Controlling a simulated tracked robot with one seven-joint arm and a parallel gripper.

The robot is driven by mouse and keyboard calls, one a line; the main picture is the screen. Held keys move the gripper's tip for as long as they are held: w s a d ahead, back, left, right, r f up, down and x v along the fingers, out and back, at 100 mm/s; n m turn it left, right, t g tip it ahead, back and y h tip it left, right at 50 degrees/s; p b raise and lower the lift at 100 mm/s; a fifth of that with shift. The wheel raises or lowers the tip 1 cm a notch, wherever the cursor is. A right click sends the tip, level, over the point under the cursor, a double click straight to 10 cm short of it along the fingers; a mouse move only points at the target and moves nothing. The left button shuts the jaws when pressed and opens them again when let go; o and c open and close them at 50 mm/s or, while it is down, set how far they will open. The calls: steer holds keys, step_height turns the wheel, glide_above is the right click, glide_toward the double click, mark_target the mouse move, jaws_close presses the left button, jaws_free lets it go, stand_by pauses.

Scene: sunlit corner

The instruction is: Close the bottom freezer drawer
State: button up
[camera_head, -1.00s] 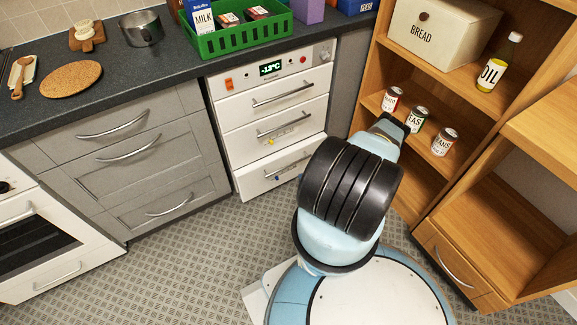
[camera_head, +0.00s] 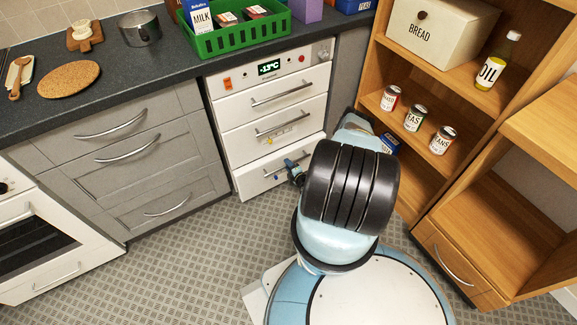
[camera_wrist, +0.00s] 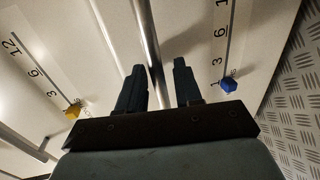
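The white freezer (camera_head: 262,111) stands under the counter with a stack of drawers. Its bottom drawer (camera_head: 256,182) is the lowest white front and seems to stand slightly out; how far is hard to tell. A blue marker sits on its scale, also seen in the wrist view (camera_wrist: 229,85). My gripper (camera_head: 291,163) is at this drawer's front, by its handle. In the wrist view my gripper (camera_wrist: 159,82) has its two fingers apart, and the metal handle (camera_wrist: 147,35) runs between them. Nothing is gripped. Contact with the handle cannot be told.
Grey cabinets (camera_head: 135,165) stand left of the freezer. A wooden shelf unit (camera_head: 425,165) with several cans is close on the right. The patterned floor (camera_head: 205,245) in front of the freezer is clear.

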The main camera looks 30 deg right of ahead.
steer(key=shift+w, duration=0.25)
steer(key=shift+c, duration=0.4)
steer(key=shift+f, duration=0.1)
jaws_close()
